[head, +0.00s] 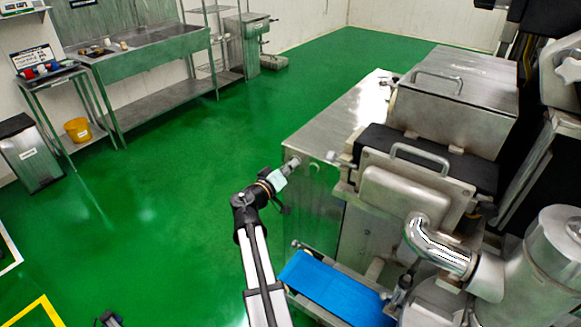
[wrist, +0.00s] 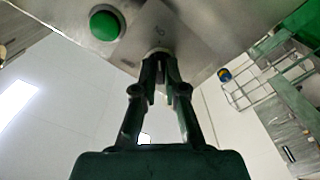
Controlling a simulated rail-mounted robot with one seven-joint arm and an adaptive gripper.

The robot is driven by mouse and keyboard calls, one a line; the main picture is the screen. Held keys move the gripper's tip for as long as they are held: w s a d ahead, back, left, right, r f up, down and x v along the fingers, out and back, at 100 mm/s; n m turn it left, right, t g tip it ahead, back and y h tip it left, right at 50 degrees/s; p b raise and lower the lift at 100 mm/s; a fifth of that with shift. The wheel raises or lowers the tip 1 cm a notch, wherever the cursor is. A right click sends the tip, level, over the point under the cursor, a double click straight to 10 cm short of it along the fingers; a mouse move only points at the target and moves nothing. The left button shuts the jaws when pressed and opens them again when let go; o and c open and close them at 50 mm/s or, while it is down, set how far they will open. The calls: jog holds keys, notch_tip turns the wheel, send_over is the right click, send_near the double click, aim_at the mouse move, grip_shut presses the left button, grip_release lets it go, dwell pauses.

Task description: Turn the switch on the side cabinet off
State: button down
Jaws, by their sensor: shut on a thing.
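The metal side cabinet (head: 321,205) stands right of centre in the head view, and its panel (wrist: 190,25) fills the top of the wrist view. My gripper (head: 291,164) reaches the upper part of the cabinet's near face. In the wrist view, my gripper's (wrist: 160,56) two dark fingers converge and are shut on the switch (wrist: 160,50), at a light label plate on the panel. The fingertips hide most of the switch, so its turn position cannot be told. A round green button (wrist: 105,23) sits on the panel to the left of the fingers.
A blue conveyor belt (head: 330,287) lies low in front of the machine, right of my arm. The machine's metal housing (head: 455,90) and curved pipe (head: 437,246) fill the right side. Green floor (head: 170,200) is open on the left, before a sink bench (head: 150,58).

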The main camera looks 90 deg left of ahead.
jog(key=shift+f+b, duration=0.1)
jog(key=shift+b, duration=0.2)
jog(key=shift+n+b, duration=3.45)
jog(key=shift+n, duration=5.45)
jog(key=c, duration=1.2)
grip_release()
jog(key=shift+c, duration=0.2)
